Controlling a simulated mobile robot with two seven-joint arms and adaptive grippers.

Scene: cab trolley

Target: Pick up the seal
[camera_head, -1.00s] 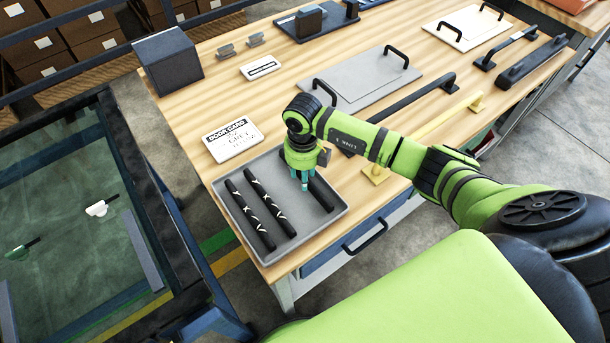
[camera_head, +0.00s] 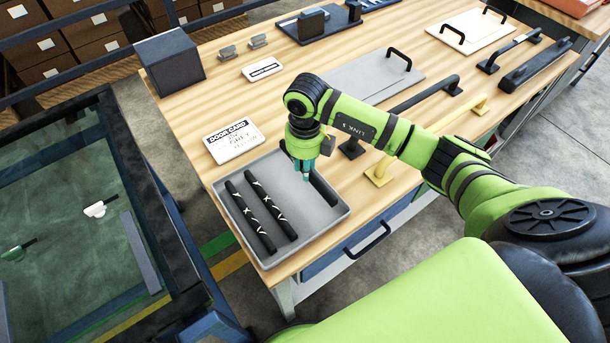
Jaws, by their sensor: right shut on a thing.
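A grey tray (camera_head: 215,204) sits at the near left corner of the wooden bench. Two black seals with white marks, one on the left (camera_head: 247,217) and one in the middle (camera_head: 270,207), lie side by side in it. A plain black seal (camera_head: 325,190) is at the tray's right side. My right gripper (camera_head: 306,176) points down at the plain seal's far end and is shut on it; the arm and fingers hide part of that end. I cannot tell how far the seal is clear of the tray floor. My left gripper is not in view.
A door card (camera_head: 234,140) lies behind the tray, with a dark box (camera_head: 169,62) farther back. A grey panel (camera_head: 375,75) and black and yellow handles (camera_head: 440,125) lie to the right. A dark-framed trolley (camera_head: 150,200) stands left of the bench.

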